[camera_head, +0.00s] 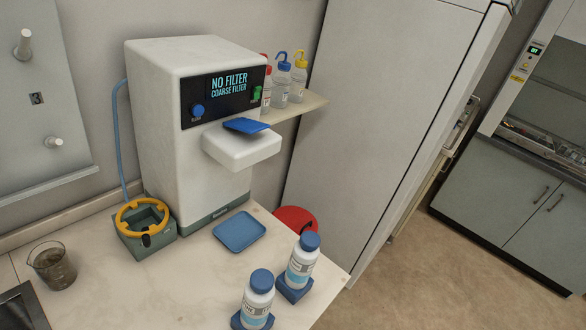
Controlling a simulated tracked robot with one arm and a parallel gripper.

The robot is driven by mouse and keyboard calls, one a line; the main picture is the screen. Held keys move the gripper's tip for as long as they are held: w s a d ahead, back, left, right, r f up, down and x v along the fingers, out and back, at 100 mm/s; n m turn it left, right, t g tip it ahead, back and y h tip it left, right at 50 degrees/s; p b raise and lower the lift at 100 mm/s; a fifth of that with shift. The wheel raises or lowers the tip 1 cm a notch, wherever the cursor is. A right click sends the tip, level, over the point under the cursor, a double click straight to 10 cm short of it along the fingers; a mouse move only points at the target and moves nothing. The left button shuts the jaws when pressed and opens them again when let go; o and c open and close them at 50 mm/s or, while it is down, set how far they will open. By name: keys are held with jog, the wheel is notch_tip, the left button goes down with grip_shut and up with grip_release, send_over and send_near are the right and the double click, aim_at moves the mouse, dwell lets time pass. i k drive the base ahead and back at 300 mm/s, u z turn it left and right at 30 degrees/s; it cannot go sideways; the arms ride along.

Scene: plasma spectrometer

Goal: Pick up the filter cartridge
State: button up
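I cannot pick out a filter cartridge for certain. A white machine (165,110) stands on the bench, and its display (229,84) reads "NO FILTER COARSE FILTER". A green square holder (150,247) with a yellow ring (127,222) on top sits at the machine's lower left. Its inside looks dark. Two white bottles with blue caps, one nearer (257,301) and one farther (301,262), stand on blue bases at the bench's front right. My gripper is not in view.
A glass beaker (52,266) and a dark flat object (22,308) are at the left. A blue tray (239,231) lies before the machine. A shelf (295,107) holds several wash bottles. A red round object (297,219) is beyond the bench edge. Floor is clear at right.

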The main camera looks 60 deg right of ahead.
aim_at(295, 280)
jog(key=z, duration=0.05)
jog(key=k, duration=1.7)
jog(key=z, duration=0.7)
jog(key=i, duration=1)
jog(key=u, duration=0.05)
